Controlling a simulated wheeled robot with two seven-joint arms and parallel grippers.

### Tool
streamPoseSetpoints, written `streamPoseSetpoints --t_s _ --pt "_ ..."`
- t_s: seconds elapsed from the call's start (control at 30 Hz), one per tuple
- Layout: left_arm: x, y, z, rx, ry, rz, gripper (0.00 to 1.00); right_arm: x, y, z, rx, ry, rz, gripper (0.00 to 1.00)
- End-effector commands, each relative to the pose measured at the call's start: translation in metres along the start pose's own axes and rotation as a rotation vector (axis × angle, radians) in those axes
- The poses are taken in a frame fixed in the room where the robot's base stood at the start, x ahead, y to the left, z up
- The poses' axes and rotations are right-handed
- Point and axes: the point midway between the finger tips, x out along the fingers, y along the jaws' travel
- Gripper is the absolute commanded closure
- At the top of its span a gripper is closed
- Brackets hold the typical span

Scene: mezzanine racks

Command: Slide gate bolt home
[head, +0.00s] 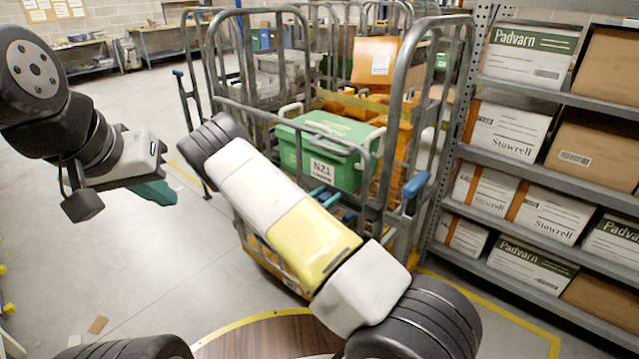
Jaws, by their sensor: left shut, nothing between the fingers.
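A grey tubular cage trolley (398,140) stands at the centre with a low barred gate side facing me. A blue grip (416,185) sits on its right post, and another blue part (322,199) shows low inside the bars. I cannot tell which part is the gate bolt or how far it is slid. My left gripper (158,193), with teal fingertips, is shut and empty over open floor, left of the trolley and apart from it.
A green crate labelled N21 (318,150) and a cardboard box (376,62) are in or behind the trolley. A rack (530,91) of boxes stands close on the right. Workbenches (85,52) line the back wall. The floor at left is mostly clear.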

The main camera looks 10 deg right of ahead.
Motion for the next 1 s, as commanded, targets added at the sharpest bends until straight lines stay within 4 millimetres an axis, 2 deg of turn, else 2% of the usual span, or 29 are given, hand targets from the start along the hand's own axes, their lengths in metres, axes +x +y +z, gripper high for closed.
streamPoseSetpoints --t_s 0.03,0.2,1.0 --pt "0.0 0.0 0.0 0.0 0.0 0.0 1.0 0.0 0.0 0.0 0.0 0.0 0.0 0.69" --pt "0.0 0.0 0.0 0.0 0.0 0.0 1.0 -0.0001 0.0001 0.0 0.0 0.0 0.0 1.0" --pt "0.0 0.0 0.0 0.0 0.0 0.0 1.0 -0.0002 0.0003 0.0001 0.0 0.0 0.001 1.0"
